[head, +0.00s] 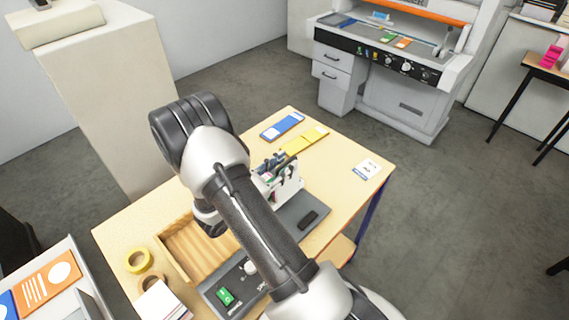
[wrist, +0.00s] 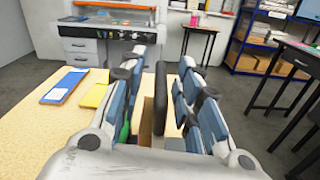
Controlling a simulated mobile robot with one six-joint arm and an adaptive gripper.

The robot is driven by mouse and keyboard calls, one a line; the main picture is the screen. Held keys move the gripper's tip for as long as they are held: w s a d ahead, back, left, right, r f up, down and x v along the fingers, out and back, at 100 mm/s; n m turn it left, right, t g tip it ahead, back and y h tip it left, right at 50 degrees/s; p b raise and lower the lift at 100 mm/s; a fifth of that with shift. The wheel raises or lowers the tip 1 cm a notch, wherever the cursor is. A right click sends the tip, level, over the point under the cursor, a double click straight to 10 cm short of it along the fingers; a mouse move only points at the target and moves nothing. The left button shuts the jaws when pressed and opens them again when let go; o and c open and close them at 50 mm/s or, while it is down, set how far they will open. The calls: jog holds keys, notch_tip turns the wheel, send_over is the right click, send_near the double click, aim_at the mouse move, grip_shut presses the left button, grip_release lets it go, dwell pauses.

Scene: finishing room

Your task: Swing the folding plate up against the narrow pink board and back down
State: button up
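My gripper (wrist: 158,82) is open in the wrist view, its blue-padded fingers spread wide. A dark upright bar (wrist: 160,98) stands between them, with a gap on each side. I cannot tell whether this bar belongs to the folding plate. In the head view my gripper (head: 268,164) is small, at a white upright part (head: 287,190) of the tabletop machine (head: 307,205). My arm hides much of that machine. I cannot make out the folding plate or the narrow pink board for certain in either view.
The wooden table (head: 345,150) carries a blue card (head: 282,126), a yellow card (head: 304,140), a white label card (head: 367,169), a wooden tray (head: 176,262) and a yellow tape roll (head: 139,260). A large grey machine (head: 400,85) stands behind, across open floor.

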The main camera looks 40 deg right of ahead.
jog(key=shift+d, duration=0.35)
jog(key=shift+c, duration=0.3)
grip_shut()
